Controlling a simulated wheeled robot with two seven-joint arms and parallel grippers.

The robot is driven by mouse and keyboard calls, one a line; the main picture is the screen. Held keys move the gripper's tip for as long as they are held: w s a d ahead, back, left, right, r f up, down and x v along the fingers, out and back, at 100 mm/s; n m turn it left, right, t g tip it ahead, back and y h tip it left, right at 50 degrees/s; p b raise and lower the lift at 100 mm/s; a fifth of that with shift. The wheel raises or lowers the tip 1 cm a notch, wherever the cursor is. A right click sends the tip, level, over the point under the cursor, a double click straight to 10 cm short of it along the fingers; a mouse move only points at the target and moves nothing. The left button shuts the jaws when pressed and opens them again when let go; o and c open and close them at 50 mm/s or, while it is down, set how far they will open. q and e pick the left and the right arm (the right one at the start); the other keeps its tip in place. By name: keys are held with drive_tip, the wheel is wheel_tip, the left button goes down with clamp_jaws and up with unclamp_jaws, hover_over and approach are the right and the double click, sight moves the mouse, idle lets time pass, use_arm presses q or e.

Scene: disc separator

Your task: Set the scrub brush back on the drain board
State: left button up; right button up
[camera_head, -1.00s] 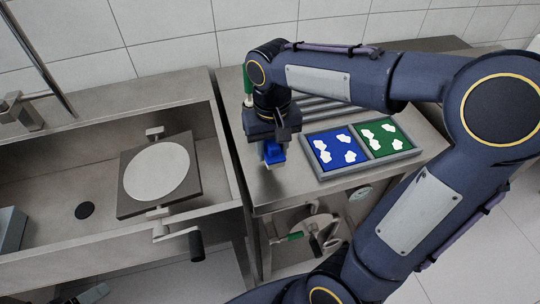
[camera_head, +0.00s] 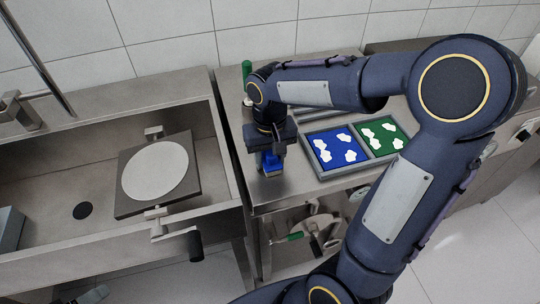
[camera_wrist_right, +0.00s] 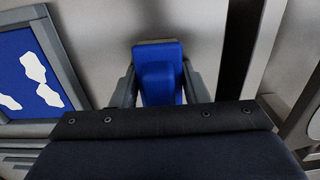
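The scrub brush (camera_head: 271,162), blue with a pale underside, is under my right gripper (camera_head: 271,153) in the head view. In the right wrist view the blue brush (camera_wrist_right: 160,70) sits between the two fingers of the right gripper (camera_wrist_right: 160,85), which look closed against its sides. The brush is upright at the front left part of the steel drain board (camera_head: 290,188). I cannot tell whether its underside touches the board. My left gripper is not in view.
A grey tray with blue (camera_head: 338,150) and green (camera_head: 381,138) panels carrying white pieces lies right of the brush. A sink (camera_head: 40,185) with a disc plate (camera_head: 155,172) and crank is to the left. A green-handled item (camera_head: 247,70) stands behind the gripper.

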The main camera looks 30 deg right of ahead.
sight(271, 151)
drive_tip(key=o, duration=0.3)
drive_tip(key=shift+o, duration=0.2)
drive_tip(key=shift+r, duration=0.15)
drive_tip(key=shift+r, duration=0.3)
wheel_tip(271, 151, up, 11)
drive_tip(key=shift+r+p, duration=0.1)
drive_tip(key=shift+p, duration=0.8)
drive_tip(key=shift+s+r, duration=0.15)
drive_tip(key=shift+s, duration=0.1)
drive_tip(key=s+a+f+t+y, duration=0.2)
drive_tip(key=s+f+t, duration=0.1)
drive_tip(key=s, duration=0.4)
drive_tip(key=s+a+f+n+t+y, duration=0.1)
drive_tip(key=s+f+t, duration=0.1)
drive_tip(key=s, duration=0.5)
drive_tip(key=shift+s+a+f+t+y, duration=0.3)
drive_tip(key=shift+a+f+t+y, duration=0.1)
drive_tip(key=shift+f, duration=0.25)
